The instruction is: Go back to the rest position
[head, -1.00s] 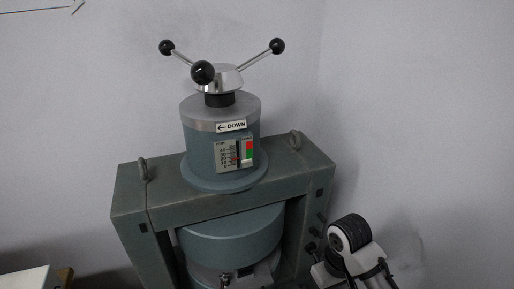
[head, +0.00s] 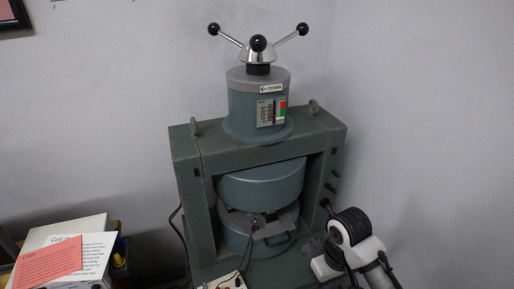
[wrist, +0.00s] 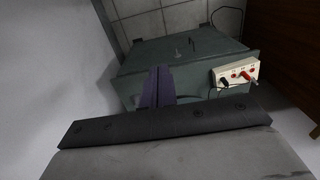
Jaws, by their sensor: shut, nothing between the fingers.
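My gripper (wrist: 158,86) shows in the wrist view as two dark fingers side by side, closed together and empty. They point toward a grey-green metal surface. My arm shows at the lower right of the head view; its gripper end is not visible there. The magnet, a grey-green frame (head: 186,150) with a round upper pole (head: 262,183), stands in the middle of the head view. On top is a three-armed handwheel (head: 258,52) with black knobs, above a DOWN label and a scale (head: 271,110). My arm is right of the frame in the picture.
A white box with papers (head: 90,255) stands at the lower left. A small white box with red and black plugs (wrist: 234,76) sits on the grey-green surface in the wrist view. Cables run near the frame. Walls stand close behind and to the right.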

